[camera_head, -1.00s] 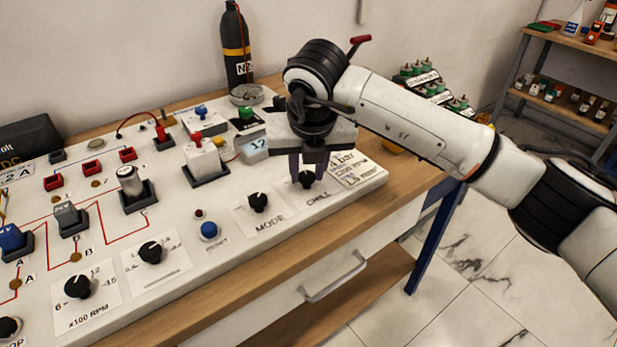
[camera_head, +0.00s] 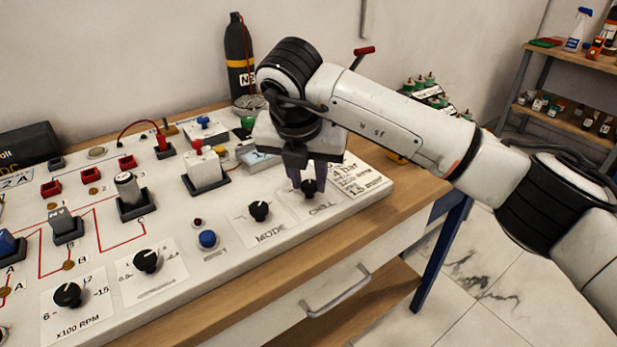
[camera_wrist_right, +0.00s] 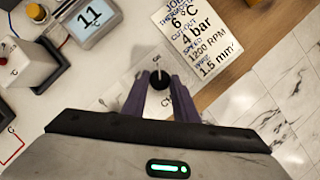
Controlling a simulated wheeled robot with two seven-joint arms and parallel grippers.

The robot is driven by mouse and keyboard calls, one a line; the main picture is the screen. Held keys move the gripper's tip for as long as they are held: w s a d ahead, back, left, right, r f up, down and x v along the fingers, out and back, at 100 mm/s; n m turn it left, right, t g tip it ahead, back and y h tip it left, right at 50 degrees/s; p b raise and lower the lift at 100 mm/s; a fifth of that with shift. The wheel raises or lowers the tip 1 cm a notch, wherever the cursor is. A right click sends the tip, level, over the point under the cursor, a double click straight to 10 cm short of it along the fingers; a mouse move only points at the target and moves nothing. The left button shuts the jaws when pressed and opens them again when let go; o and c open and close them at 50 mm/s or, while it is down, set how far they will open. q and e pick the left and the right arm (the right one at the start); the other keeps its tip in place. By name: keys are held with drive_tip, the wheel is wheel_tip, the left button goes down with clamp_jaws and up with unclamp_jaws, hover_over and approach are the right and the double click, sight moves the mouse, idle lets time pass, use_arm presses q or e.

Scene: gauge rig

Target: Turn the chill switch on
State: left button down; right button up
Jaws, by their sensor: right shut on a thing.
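The chill switch (camera_head: 308,188) is a black round knob on a white label plate near the front right of the panel. It also shows in the right wrist view (camera_wrist_right: 159,79), with a white pointer line running up toward a small mark that looks like "ON". My right gripper (camera_head: 307,182) comes down from above with its purple fingers on either side of the knob, shut on it. In the right wrist view the fingers (camera_wrist_right: 160,88) flank the knob, and the "CHILL" lettering is partly hidden. My left gripper is not in view.
The MODE knob (camera_head: 259,211) sits just left of the chill switch. A printed job card (camera_wrist_right: 196,42) lies to the right. A blue button (camera_head: 207,239) and a white block with a red top (camera_head: 203,166) stand further left.

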drive_tip(key=o, duration=1.1)
drive_tip(key=shift+c, duration=0.2)
drive_tip(key=d+v, duration=0.1)
drive_tip(key=v, duration=0.9)
drive_tip(key=shift+a+r, duration=0.25)
drive_tip(key=shift+a, duration=0.2)
drive_tip(key=shift+s+f, duration=0.1)
drive_tip(key=shift+s, duration=0.05)
